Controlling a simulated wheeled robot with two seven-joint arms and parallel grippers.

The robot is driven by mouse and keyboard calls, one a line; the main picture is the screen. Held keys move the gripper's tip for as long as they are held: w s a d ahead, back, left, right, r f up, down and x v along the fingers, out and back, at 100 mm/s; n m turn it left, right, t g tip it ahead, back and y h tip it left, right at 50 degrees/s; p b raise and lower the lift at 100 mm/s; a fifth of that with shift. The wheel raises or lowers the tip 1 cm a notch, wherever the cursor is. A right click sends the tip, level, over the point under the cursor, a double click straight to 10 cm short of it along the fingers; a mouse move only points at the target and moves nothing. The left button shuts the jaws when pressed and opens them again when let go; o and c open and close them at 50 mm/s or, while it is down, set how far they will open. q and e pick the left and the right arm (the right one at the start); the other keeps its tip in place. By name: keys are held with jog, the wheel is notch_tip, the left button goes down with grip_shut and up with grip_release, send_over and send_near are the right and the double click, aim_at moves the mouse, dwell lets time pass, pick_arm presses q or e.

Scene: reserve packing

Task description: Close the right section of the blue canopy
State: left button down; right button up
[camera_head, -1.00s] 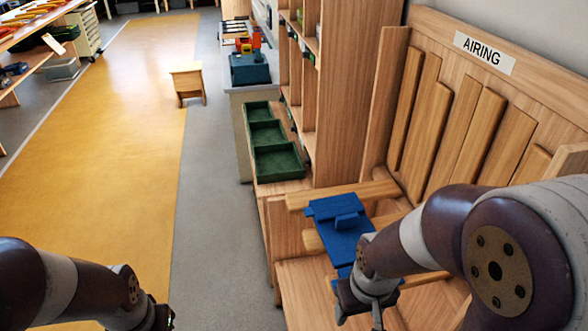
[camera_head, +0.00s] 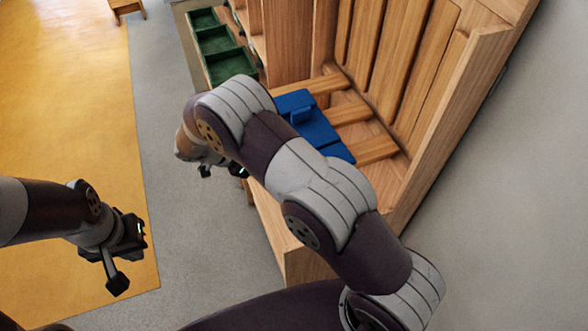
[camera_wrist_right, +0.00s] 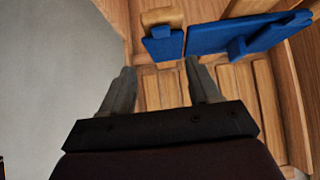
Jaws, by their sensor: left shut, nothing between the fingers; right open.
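The blue canopy (camera_head: 313,122) sits on the wooden rack's slats in the head view, partly hidden by my right arm. It also shows in the right wrist view as a larger panel with a raised block (camera_wrist_right: 235,35) and a smaller blue panel (camera_wrist_right: 163,45), with a gap between them. My right gripper (camera_wrist_right: 162,85) is open and empty, its fingers pointing toward the panels. One fingertip appears close to the larger panel's edge; I cannot tell if they touch. In the head view the right gripper is mostly hidden behind its wrist. My left gripper (camera_head: 122,262) is shut and empty over the floor, away from the canopy.
The wooden rack (camera_head: 400,75) has tall upright slats and a side wall at the right. Green trays (camera_head: 222,48) stand beyond it at the upper left. The grey floor (camera_head: 190,230) and yellow floor strip (camera_head: 60,120) are clear around my left gripper.

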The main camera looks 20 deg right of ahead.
jog(key=p+x, duration=0.4)
jog(key=x, duration=0.8)
jog(key=shift+w+f, duration=0.1)
jog(key=shift+w, duration=0.05)
grip_shut()
